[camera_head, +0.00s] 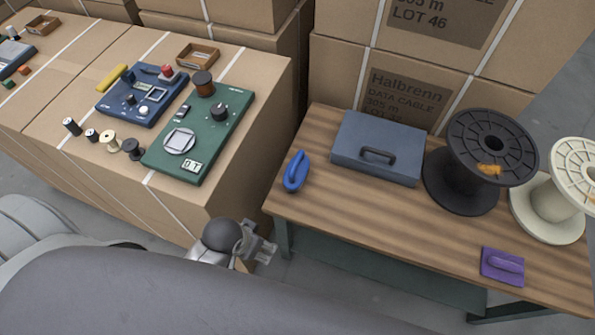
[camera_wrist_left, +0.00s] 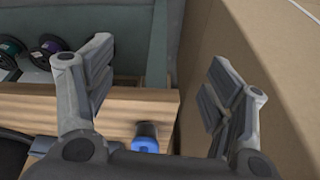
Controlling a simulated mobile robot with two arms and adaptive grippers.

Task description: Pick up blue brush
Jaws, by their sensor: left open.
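The blue brush (camera_head: 295,171) lies near the left end of the wooden table, left of a blue-grey case. Its blue end (camera_wrist_left: 146,138) also shows low in the left wrist view, between the two fingers, with the rest hidden below. My left gripper (camera_head: 262,247) is in front of the table's left front corner, apart from the brush. In the left wrist view its fingers (camera_wrist_left: 160,85) are wide open with nothing between the pads. My right gripper is not in either view.
Cardboard boxes (camera_head: 255,120) with blue and green panels stand to the left. More boxes (camera_head: 400,50) rise behind.

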